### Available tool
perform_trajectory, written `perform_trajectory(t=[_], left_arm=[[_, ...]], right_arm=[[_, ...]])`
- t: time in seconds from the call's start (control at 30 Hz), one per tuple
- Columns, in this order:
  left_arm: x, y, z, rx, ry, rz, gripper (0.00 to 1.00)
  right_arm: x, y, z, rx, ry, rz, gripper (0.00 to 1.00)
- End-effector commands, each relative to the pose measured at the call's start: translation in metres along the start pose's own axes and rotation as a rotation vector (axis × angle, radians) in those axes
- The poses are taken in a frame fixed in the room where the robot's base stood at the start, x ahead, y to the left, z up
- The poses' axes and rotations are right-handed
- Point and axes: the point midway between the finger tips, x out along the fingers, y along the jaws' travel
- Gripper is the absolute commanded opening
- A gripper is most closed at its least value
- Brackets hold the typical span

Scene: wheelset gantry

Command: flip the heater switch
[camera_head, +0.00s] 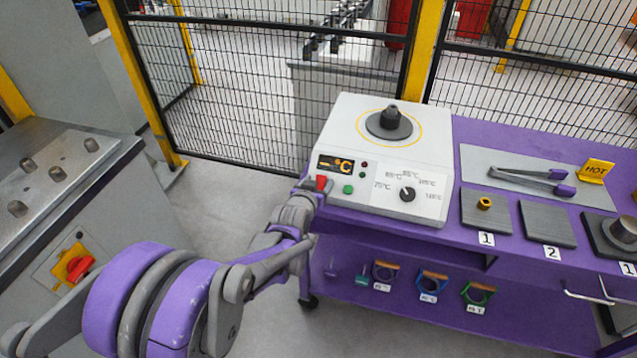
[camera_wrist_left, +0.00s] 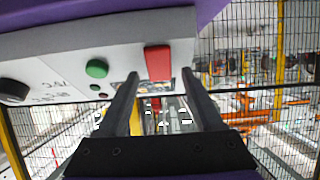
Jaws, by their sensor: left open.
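The heater (camera_head: 370,125) is a white box on the purple bench with a dark round plate on top. Its front panel has a display (camera_head: 335,164) reading "- °C", a red switch (camera_head: 321,183), a green button (camera_head: 348,189) and a black dial (camera_head: 407,194). My left gripper (camera_head: 316,187) is at the panel's lower left corner, by the red switch. In the left wrist view the gripper (camera_wrist_left: 160,73) is open, with the red switch (camera_wrist_left: 158,62) showing between its fingertips. I cannot tell whether the fingers touch it. My right gripper is out of view.
Right of the heater, tongs (camera_head: 530,180), a yellow HOT sign (camera_head: 596,171) and numbered grey plates (camera_head: 546,224) lie on the bench (camera_head: 480,135). Coloured rings hang below. A mesh fence (camera_head: 240,95) stands behind. A grey cabinet (camera_head: 60,190) with a red knob is at left.

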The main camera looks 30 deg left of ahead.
Motion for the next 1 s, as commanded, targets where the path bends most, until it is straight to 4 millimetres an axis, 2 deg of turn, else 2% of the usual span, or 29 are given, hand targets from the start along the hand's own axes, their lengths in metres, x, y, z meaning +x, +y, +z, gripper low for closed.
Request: perform_trajectory(t=[0.27,0.6,0.67,0.87,1.0], left_arm=[[0.002,0.000,0.000,0.000,0.000,0.000,0.68],[0.002,0.000,0.000,0.000,0.000,0.000,0.08],[0.002,0.000,0.000,0.000,0.000,0.000,0.00],[0.002,0.000,-0.002,0.000,-0.017,0.001,0.00],[0.003,0.000,-0.008,0.000,-0.121,0.001,0.00]], right_arm=[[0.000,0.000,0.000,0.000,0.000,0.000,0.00],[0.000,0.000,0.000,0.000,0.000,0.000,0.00],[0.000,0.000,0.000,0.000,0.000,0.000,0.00],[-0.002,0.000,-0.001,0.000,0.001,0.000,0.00],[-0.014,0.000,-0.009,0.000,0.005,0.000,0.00]])
